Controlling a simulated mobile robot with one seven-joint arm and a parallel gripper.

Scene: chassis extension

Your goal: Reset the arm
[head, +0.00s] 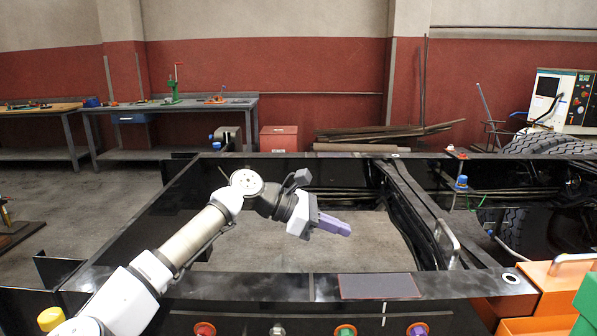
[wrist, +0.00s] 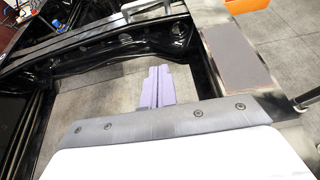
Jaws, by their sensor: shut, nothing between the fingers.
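My arm reaches in from the lower left in the head view, bent at its elbow. My gripper (head: 335,225) has purple fingers and points to the right over the opening of the black chassis frame (head: 250,284). In the wrist view my gripper (wrist: 158,75) shows its two purple fingers side by side, shut with nothing between them. It is apart from the frame's rails.
A grey-brown pad (head: 378,286) lies on the near rail and also shows in the wrist view (wrist: 233,58). A metal handle (head: 447,243) stands on the right rail. Orange and green boxes (head: 555,288) are at the lower right. Several coloured knobs line the near edge. The frame's opening is clear.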

